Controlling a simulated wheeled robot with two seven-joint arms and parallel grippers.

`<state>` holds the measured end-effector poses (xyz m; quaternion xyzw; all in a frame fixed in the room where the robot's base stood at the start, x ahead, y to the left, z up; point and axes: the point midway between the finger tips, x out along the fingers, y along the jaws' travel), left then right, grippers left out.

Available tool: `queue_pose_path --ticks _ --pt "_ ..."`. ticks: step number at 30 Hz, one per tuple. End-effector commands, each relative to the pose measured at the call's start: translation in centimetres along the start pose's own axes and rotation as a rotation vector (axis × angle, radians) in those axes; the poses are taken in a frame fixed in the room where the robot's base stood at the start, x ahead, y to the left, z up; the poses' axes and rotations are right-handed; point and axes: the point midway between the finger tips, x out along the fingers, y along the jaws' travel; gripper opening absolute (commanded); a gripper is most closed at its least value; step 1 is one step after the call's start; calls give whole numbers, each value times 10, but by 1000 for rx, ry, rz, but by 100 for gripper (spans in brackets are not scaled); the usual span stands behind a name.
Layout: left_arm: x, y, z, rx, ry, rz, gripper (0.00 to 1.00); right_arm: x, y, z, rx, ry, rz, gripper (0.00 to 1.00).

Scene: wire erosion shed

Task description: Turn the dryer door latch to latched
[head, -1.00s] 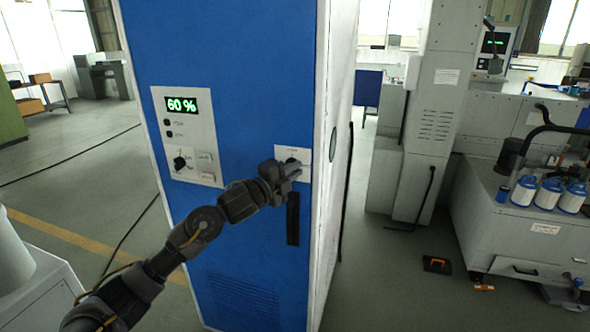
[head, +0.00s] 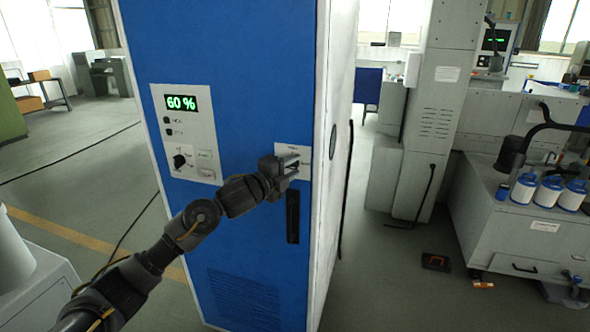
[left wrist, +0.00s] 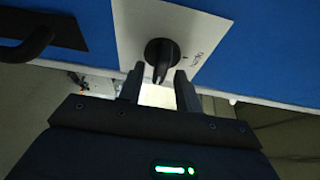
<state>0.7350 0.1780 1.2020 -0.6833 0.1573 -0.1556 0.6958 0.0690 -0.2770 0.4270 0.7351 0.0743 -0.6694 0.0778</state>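The blue dryer cabinet (head: 240,90) stands in front of me. Its door latch is a black knob (left wrist: 160,55) on a white label plate (left wrist: 190,22), seen in the left wrist view. The label plate also shows in the head view (head: 304,152), where my gripper hides the knob. My left gripper (head: 293,165) is at the plate. In the left wrist view its fingers (left wrist: 160,85) are apart, with the knob's narrow pointer between or just beyond their tips. Gaps show on both sides of the pointer. My right gripper is not in view.
A black door handle (head: 293,216) is below the latch. A control panel (head: 187,133) reading 60 % is on the cabinet's left. A grey machine (head: 530,235) with blue-and-white canisters stands at the right.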

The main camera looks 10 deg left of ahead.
Motion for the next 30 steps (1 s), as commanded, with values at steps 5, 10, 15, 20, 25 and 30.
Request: queue_pose_path --ticks 5,10,15,20,25,30 --pt "1 1 -2 0 4 1 34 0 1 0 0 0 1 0" --pt "1 1 -4 0 8 1 34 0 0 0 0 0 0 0" --pt "0 1 -4 1 9 0 34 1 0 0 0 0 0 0" --pt "-17 3 -3 2 9 -2 34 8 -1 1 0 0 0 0" --pt "-51 4 -3 4 8 -2 34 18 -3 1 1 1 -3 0" --pt "-82 3 -4 6 8 1 34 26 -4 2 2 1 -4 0"
